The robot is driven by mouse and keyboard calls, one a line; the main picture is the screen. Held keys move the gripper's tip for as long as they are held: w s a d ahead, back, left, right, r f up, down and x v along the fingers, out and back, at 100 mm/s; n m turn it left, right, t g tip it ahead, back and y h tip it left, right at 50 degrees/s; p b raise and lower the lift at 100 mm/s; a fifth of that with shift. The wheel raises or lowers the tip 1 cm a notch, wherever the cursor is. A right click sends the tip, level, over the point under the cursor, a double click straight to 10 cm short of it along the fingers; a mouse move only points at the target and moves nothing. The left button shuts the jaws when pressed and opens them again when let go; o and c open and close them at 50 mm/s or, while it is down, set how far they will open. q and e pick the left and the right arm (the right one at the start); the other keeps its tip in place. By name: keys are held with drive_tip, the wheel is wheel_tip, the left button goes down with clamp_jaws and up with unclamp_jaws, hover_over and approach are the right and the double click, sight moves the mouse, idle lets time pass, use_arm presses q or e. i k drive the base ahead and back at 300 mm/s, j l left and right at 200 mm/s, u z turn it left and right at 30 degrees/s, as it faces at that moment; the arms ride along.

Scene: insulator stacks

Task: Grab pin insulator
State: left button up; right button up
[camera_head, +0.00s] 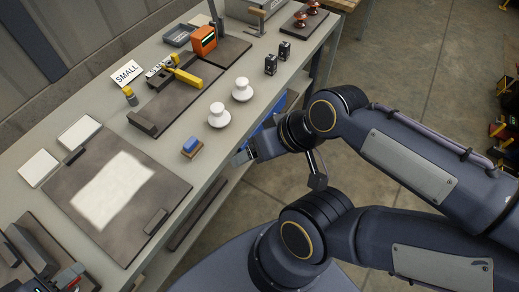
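Two white pin insulators stand upright on the grey bench (200,185): one (241,90) farther back and one (218,116) nearer. Two reddish-brown insulators (300,18) stand on a dark board at the far end. My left gripper (244,155) is at the bench's front edge, below and to the right of the nearer white insulator and apart from it. Its fingertips are small and dark, so I cannot tell whether they are open or shut. No insulator shows in it. My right gripper is not visible; only arm links show at lower right.
A blue-topped block (192,146) lies near the bench edge. Two small black blocks (271,64) stand behind the insulators. A yellow caliper-like tool (184,76), an orange device (203,40) and a "SMALL" card (126,73) are farther back. A dark mat (160,190) lies at left.

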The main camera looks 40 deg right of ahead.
sight(242, 92)
drive_tip(key=l+u, duration=0.2)
drive_tip(key=u, duration=0.2)
drive_tip(key=l+u, duration=0.2)
drive_tip(key=u, duration=0.2)
drive_tip(key=l+u, duration=0.2)
drive_tip(key=u, duration=0.2)
drive_tip(key=k+l+u, duration=0.1)
drive_tip(key=l, duration=0.3)
drive_tip(key=k+l+u, duration=0.15)
drive_tip(key=l, duration=0.2)
drive_tip(key=l+u, duration=0.1)
drive_tip(key=l, duration=0.3)
drive_tip(key=k+l+u, duration=0.15)
drive_tip(key=l, duration=0.2)
drive_tip(key=k+l+u, duration=0.1)
drive_tip(key=k+l, duration=0.1)
drive_tip(key=l, duration=0.15)
drive_tip(key=k+l, duration=0.15)
drive_tip(key=l, duration=0.15)
drive_tip(key=k+l, duration=0.1)
drive_tip(key=l, duration=0.15)
